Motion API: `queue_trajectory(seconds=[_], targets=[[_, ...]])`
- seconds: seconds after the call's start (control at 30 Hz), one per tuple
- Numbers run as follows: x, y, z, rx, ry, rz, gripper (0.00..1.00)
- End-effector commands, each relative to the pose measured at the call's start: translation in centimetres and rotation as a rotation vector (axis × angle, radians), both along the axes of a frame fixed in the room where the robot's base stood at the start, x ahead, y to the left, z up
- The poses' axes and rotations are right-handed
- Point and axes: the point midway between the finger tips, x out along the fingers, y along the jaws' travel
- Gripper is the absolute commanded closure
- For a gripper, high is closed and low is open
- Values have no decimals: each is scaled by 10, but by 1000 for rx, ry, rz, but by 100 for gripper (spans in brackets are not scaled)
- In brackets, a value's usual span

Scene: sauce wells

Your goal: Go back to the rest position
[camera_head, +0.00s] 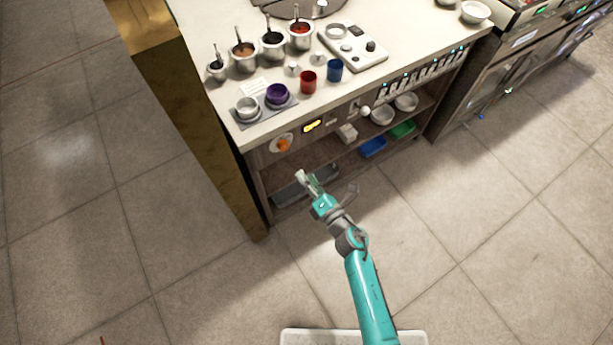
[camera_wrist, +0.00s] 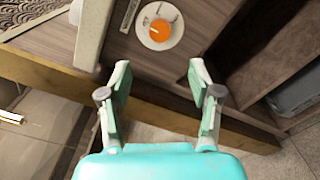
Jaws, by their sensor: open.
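My gripper (camera_head: 308,183) is at the end of my teal arm, out in front of the counter's lower shelf in the head view. In the wrist view my gripper (camera_wrist: 155,85) is open, with its two fingers apart and nothing between them. Beyond the fingertips is a white round plate with an orange knob (camera_wrist: 159,30) on the counter's front. The knob also shows in the head view (camera_head: 283,145), above and left of my gripper. The gap between my gripper and the counter front is hard to judge.
The counter (camera_head: 240,134) carries several metal sauce pots (camera_head: 244,58), a red cup (camera_head: 308,82), a blue cup (camera_head: 335,70) and a grey tray (camera_head: 262,113) with a purple cup (camera_head: 277,95). A brass post (camera_head: 200,130) stands at the left. The tiled floor (camera_head: 450,220) is clear at right.

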Motion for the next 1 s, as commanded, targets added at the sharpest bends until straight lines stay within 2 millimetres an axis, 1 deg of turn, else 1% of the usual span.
queue_trajectory(seconds=[0.33, 0.37, 0.47, 0.57, 0.67, 0.7, 0.87, 1.0], targets=[[-1, 0, 0, 2, 2, -1, 37], [-2, -1, -1, 7, 6, -3, 37], [-15, -9, -2, 49, 33, -19, 37], [-41, -25, -3, 140, 90, -55, 37], [-75, -46, -1, 268, 166, -103, 37], [-89, -55, 1, 324, 196, -123, 37], [-143, -86, 12, 546, 312, -203, 37], [-190, -110, 27, 742, 405, -272, 37]])
